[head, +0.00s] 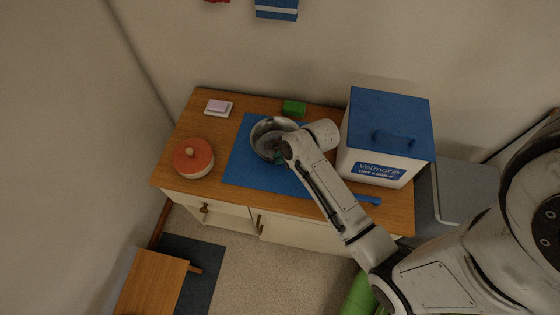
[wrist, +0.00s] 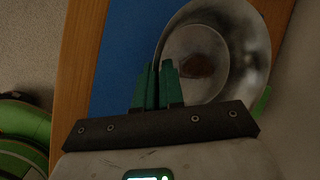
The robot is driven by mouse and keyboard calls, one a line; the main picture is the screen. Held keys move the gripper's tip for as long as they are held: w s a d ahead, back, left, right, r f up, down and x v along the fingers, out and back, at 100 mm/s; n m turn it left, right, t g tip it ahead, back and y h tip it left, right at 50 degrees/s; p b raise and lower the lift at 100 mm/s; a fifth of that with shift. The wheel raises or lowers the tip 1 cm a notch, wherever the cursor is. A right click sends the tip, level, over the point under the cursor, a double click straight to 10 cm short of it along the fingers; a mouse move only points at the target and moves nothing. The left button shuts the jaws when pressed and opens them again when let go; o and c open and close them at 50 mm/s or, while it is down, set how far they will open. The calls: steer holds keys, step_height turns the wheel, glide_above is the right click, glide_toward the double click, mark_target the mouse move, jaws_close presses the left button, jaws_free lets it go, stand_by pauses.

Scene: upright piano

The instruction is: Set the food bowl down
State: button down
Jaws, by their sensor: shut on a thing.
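The food bowl (head: 262,137) is a shiny metal bowl over the blue mat (head: 246,168) on the wooden counter. In the wrist view the bowl (wrist: 235,50) has a small brown patch inside at its bottom. My gripper (wrist: 158,75) has green fingers shut on the near rim of the bowl. In the head view the gripper is mostly hidden behind my wrist, with a bit of green showing inside the bowl. I cannot tell whether the bowl's base touches the mat. The mat (wrist: 125,50) also shows to the left of the bowl in the wrist view.
A white bin with a blue lid (head: 390,125) stands right of the mat. A red-lidded pot (head: 193,158) is to the left. A green block (head: 294,108) and a pink bar on a white dish (head: 218,107) lie at the back. A blue handled thing (head: 368,200) lies near the front edge.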

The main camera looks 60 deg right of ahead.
steer(key=shift+w+d+f, duration=0.2)
steer(key=shift+f, duration=1.6)
steer(key=shift+f, duration=0.1)
steer(key=c, duration=1.2)
jaws_free()
steer(key=shift+c, duration=0.2)
